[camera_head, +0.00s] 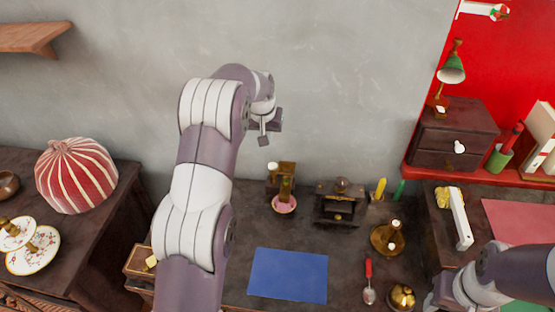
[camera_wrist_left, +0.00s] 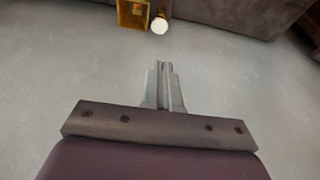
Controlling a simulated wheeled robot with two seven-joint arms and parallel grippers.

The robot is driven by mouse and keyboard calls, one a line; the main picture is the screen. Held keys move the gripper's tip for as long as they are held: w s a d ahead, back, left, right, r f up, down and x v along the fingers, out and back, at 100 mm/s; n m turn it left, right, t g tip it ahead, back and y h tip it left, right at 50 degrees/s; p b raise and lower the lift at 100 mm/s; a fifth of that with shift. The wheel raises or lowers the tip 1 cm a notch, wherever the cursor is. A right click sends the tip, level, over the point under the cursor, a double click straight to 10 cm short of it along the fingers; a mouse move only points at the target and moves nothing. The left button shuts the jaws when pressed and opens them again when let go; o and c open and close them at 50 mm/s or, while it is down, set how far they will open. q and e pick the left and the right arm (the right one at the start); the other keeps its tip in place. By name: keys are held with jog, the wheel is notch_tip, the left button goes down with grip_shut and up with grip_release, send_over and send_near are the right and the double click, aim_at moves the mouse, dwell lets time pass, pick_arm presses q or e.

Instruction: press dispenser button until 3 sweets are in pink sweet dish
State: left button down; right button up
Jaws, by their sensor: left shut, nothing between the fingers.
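The dispenser (camera_head: 287,172) is a small brown-gold box at the back of the dark table against the wall. A round white knob, seemingly its button (camera_head: 272,167), shows at its left side. In the left wrist view the button (camera_wrist_left: 159,25) sits beside the yellowish dispenser (camera_wrist_left: 132,14) at the top edge. The pink dish (camera_head: 284,210) stands at the dispenser's front; I cannot make out how many sweets it holds. My left gripper (camera_head: 263,139) is above the dispenser, apart from the button. Its fingers (camera_wrist_left: 165,82) are shut and empty. My right gripper is not in view.
A dark stove-like device (camera_head: 338,204) stands right of the dispenser. A blue mat (camera_head: 288,276), a red-handled spoon (camera_head: 369,283), a brass pot (camera_head: 388,240) and a bowl (camera_head: 402,298) lie in front. A striped pink dome (camera_head: 76,175) is on the left table.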

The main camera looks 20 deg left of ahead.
pick_arm(q)
jog(key=shift+f, duration=0.15)
jog(key=p, duration=0.2)
send_near(271, 168)
jog(key=x, duration=0.3)
jog(key=w+x, duration=0.1)
jog(key=x, duration=0.2)
jog(key=shift+w+a+f, duration=0.1)
jog(key=shift+w+f, duration=0.05)
jog(key=shift+f, duration=0.05)
jog(key=shift+f, duration=0.15)
notch_tip(271, 168, down, 2)
jog(key=shift+f+b, duration=0.1)
jog(key=shift+b, duration=0.9)
jog(key=shift+r, duration=0.3)
jog(key=shift+f, duration=0.1)
jog(key=shift+s+f, duration=0.1)
jog(key=shift+s, duration=0.15)
